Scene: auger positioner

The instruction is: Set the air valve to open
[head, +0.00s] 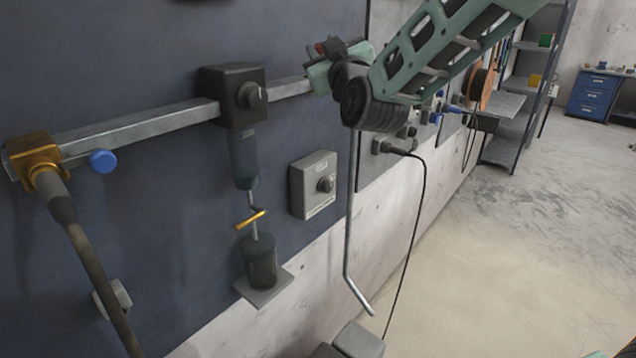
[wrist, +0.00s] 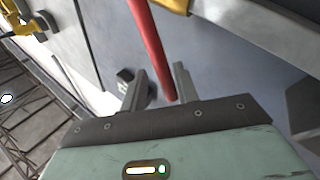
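In the wrist view a long red lever (wrist: 150,45) runs down from the top edge. Its lower end lies between the two fingers of my gripper (wrist: 160,72), with a gap on each side. The fingers are open and not closed on the lever. A yellow fitting (wrist: 173,5) shows beside the lever's upper part; I take these to be the air valve. In the head view my gripper (head: 322,60) is at the rail in front of the dark wall panel. A small red piece (head: 320,47) shows beside it; the rest of the valve is hidden there.
The metal rail (head: 150,128) carries a black regulator block (head: 232,90) left of my gripper. Below it hangs a filter with a yellow lever (head: 250,219). A grey box with a knob (head: 314,184) and a bent pipe (head: 350,230) are close below. Floor at right is clear.

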